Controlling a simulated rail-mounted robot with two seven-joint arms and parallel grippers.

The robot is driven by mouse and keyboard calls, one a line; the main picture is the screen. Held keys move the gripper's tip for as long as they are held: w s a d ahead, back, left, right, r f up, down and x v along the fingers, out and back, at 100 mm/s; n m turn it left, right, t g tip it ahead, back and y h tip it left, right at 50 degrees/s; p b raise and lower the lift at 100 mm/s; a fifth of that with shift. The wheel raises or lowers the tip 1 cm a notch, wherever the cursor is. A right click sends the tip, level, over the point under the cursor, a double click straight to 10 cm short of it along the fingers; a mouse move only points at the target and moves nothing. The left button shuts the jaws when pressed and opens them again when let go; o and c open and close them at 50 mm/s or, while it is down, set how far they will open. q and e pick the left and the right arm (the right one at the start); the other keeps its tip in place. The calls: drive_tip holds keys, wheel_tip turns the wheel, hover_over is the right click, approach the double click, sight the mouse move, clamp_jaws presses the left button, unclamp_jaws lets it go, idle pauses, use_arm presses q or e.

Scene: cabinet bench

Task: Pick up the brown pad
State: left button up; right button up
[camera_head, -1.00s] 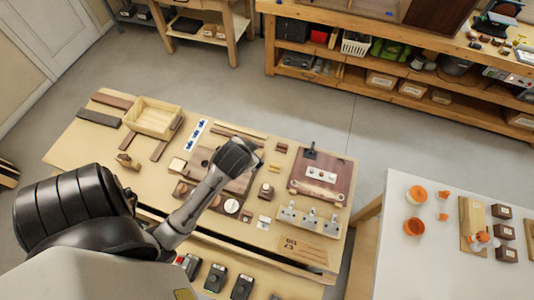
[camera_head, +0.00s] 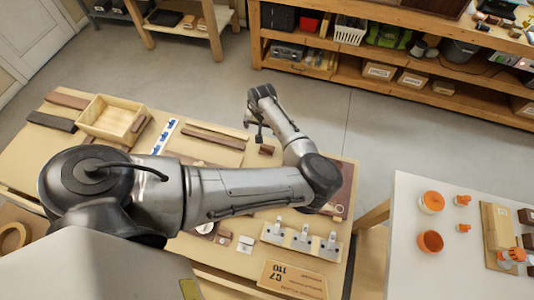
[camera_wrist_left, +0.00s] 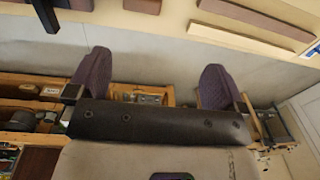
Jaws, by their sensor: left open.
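My left gripper (camera_head: 256,128) is over the far edge of the bench. In the left wrist view its two dark fingers (camera_wrist_left: 155,78) are wide apart with nothing between them. A small brown block (camera_head: 266,150), which may be the brown pad, lies on the bench near the far edge, just below the gripper in the head view. It seems to be the brown block (camera_wrist_left: 142,5) cut off at the top of the wrist view, apart from the fingers. My left arm hides much of the bench's middle. My right gripper is not in view.
Brown strips (camera_head: 215,138) lie left of the block, with a wooden tray (camera_head: 113,120) farther left. A row of metal fixtures (camera_head: 302,238) stands at the front right. A white table (camera_head: 400,270) is at the right. Open floor lies behind the bench.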

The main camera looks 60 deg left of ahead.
sight(267, 146)
use_arm(q)
drive_tip(key=shift+h, duration=0.3)
drive_tip(key=f, duration=0.2)
drive_tip(key=w+d+f, duration=0.1)
drive_tip(key=f, duration=0.2)
drive_tip(key=d+f+b, duration=0.1)
drive_tip(key=f, duration=0.2)
drive_tip(key=shift+w+f, duration=0.2)
drive_tip(key=shift+f+b, duration=0.45)
drive_tip(key=shift+f, duration=2.75)
drive_tip(key=shift+c, duration=0.5)
drive_tip(key=c, duration=0.9)
